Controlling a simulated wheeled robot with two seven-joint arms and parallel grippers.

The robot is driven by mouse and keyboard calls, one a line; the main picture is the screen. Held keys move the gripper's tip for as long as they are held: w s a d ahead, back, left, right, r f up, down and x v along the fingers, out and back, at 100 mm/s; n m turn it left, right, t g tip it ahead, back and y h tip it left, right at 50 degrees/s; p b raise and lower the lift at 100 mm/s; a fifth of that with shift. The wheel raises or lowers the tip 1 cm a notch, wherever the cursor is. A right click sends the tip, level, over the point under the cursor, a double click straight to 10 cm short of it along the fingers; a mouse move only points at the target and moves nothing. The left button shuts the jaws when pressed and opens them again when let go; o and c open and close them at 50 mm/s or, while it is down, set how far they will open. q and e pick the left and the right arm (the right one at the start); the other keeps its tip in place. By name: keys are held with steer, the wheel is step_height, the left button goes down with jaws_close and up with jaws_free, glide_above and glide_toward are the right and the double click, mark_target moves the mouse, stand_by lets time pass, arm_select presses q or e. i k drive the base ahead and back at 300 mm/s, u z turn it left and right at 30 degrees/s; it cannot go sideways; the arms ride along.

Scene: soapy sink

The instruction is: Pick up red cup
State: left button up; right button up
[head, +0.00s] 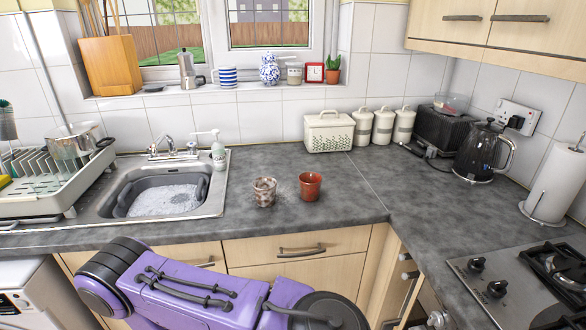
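The red cup (310,186) stands upright on the grey worktop, right of the sink. A speckled brown-and-white cup (264,192) stands close to its left, with a small gap between them. Neither gripper is in view. A purple and black arm link of mine lies across the lower front, below the worktop edge and clear of both cups.
The sink (215,196) with soapy water is at left, beside a dish rack (52,190). A cream bread bin (328,132) and canisters stand behind. A kettle (484,150), paper towel roll (553,185) and hob (520,285) are at right. Worktop around the red cup is clear.

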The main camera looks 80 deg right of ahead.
mark_target(310, 187)
steer(key=i, duration=0.15)
steer(key=z, duration=1.35)
